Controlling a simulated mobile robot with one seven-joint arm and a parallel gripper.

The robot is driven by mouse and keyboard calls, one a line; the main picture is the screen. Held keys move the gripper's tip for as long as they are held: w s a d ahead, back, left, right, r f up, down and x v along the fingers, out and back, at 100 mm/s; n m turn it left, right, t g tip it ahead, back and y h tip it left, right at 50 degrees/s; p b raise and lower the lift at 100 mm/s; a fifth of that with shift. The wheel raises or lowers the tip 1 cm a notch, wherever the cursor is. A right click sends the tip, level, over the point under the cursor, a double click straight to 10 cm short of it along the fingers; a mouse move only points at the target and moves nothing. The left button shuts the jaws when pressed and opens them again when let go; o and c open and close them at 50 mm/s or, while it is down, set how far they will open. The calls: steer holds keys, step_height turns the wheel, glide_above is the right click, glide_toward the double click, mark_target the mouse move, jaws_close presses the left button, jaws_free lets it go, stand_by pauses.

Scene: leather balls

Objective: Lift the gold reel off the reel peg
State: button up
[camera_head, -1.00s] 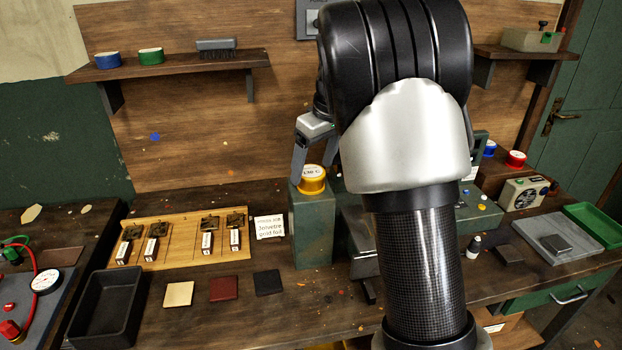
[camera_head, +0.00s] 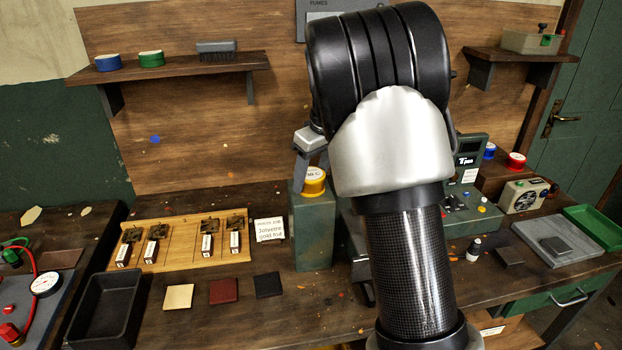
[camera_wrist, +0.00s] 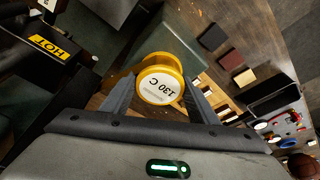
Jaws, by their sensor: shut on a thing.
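The gold reel (camera_head: 314,183) sits at the top of the green block (camera_head: 314,235), left of my arm in the head view. In the wrist view the gold reel (camera_wrist: 160,84) shows its round white label reading "130 C". My gripper (camera_wrist: 158,78) is shut on it, with one finger on each side. In the head view one finger shows at the reel's left, and my arm hides the rest of the gripper. The reel peg is hidden, and I cannot tell whether the reel is clear of the block.
A small white sign (camera_head: 269,230) and a wooden board (camera_head: 180,243) with several labelled pieces stand left of the block. A green machine (camera_head: 470,215) stands right, partly behind my arm. A black part marked "HOT" (camera_wrist: 48,47) is close at left in the wrist view.

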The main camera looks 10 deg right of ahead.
mark_target(311, 173)
step_height(311, 173, up, 10)
steer(key=shift+f, duration=0.2)
steer(key=shift+f+b, duration=0.3)
steer(key=shift+f, duration=0.35)
